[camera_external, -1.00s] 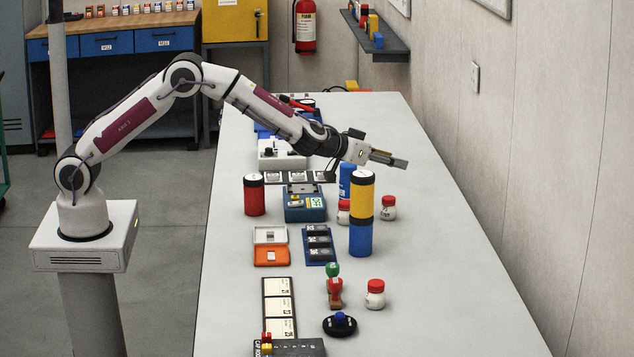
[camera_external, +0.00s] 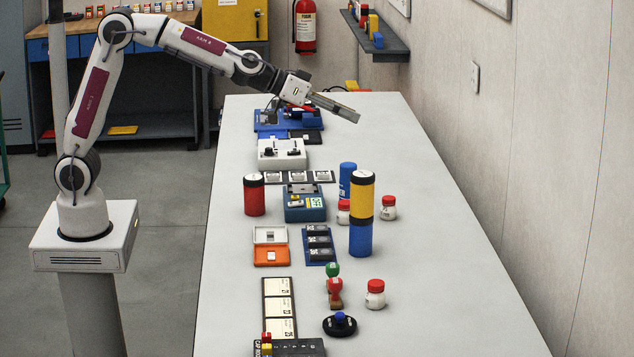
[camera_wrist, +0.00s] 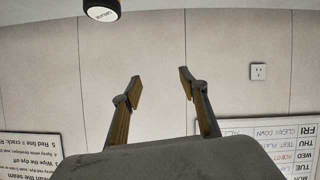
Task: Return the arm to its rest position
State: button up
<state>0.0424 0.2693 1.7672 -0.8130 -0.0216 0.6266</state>
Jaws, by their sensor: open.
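My gripper (camera_external: 338,108) is raised above the far part of the long table (camera_external: 440,250), clear of everything on it. My arm is bent up at the elbow and reaches to the right, with the gripper tilted slightly down. In the wrist view my gripper (camera_wrist: 158,85) shows two fingers spread apart with nothing between them. Behind them is the pale wall (camera_wrist: 235,50).
A stack of blue, yellow and black-topped cylinders (camera_external: 361,215) is the tallest thing on the table. A red cylinder (camera_external: 254,196), white jars (camera_external: 375,295) and a grey-white device (camera_external: 281,154) stand nearby. A wall shelf (camera_external: 383,45) is at the back right. The table's right side is clear.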

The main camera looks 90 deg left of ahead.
jog(key=s+d+r+m+g+h, duration=0.1)
jog(key=s+d+m+g+h, duration=0.15)
jog(key=s, duration=1.95)
jog(key=s+a+f+g+y, duration=0.1)
jog(key=s+f, duration=0.3)
jog(key=s, duration=0.8)
jog(key=s+a+f+g+y, duration=0.1)
jog(key=s+a+f+g, duration=0.2)
jog(key=s, duration=1)
notch_tip(320, 180, down, 2)
jog(key=shift+s+a+n+g+y, duration=0.25)
jog(key=shift+a+n+g+y, duration=0.1)
jog(key=shift+a, duration=0.15)
